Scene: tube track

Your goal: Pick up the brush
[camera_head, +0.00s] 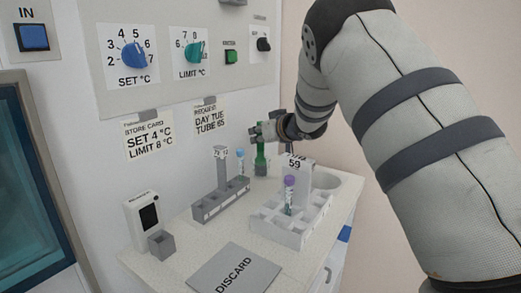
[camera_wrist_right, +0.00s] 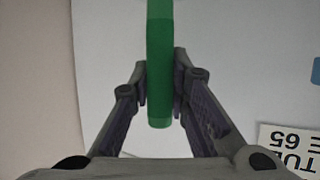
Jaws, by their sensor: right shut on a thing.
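The brush appears as a green upright piece (camera_head: 261,160) at the back of the bench in the head view. Its green handle (camera_wrist_right: 160,60) runs down between the fingers in the right wrist view. My right gripper (camera_head: 264,132) is shut on the upper part of this handle, with one finger on each side (camera_wrist_right: 162,88). I cannot tell whether the brush's lower end touches the bench top. Its bristles are not clearly visible. My left gripper is not in view.
A grey rack (camera_head: 220,200) with a blue-capped tube (camera_head: 241,165) stands left of the brush. A white rack (camera_head: 290,235) with a purple-capped tube (camera_head: 289,190) stands in front. A white device (camera_head: 143,222) and a DISCARD mat (camera_head: 234,270) are nearer. A control panel (camera_head: 180,50) is above.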

